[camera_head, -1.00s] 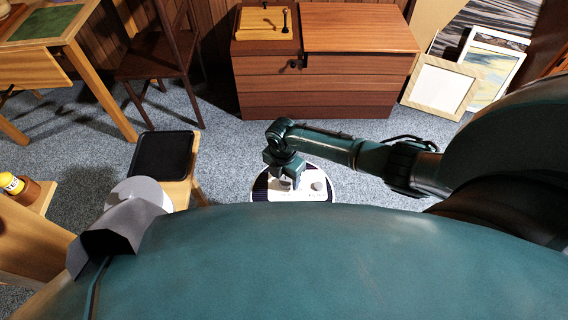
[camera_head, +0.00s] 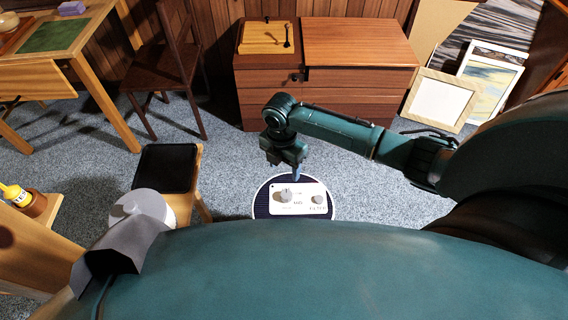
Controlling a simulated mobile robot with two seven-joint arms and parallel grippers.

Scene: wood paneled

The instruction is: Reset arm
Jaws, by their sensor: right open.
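The gripper appears apart from the panel. My left gripper is not in view.
A wooden chest of drawers (camera_head: 350,93) stands at the back, with a yellow board (camera_head: 265,37) on top. Picture frames (camera_head: 440,99) lean at the right. A stool with a black seat (camera_head: 166,168), a dark chair (camera_head: 165,70) and a desk (camera_head: 100,92) stand at the left. Carpet (camera_head: 225,160) is open between.

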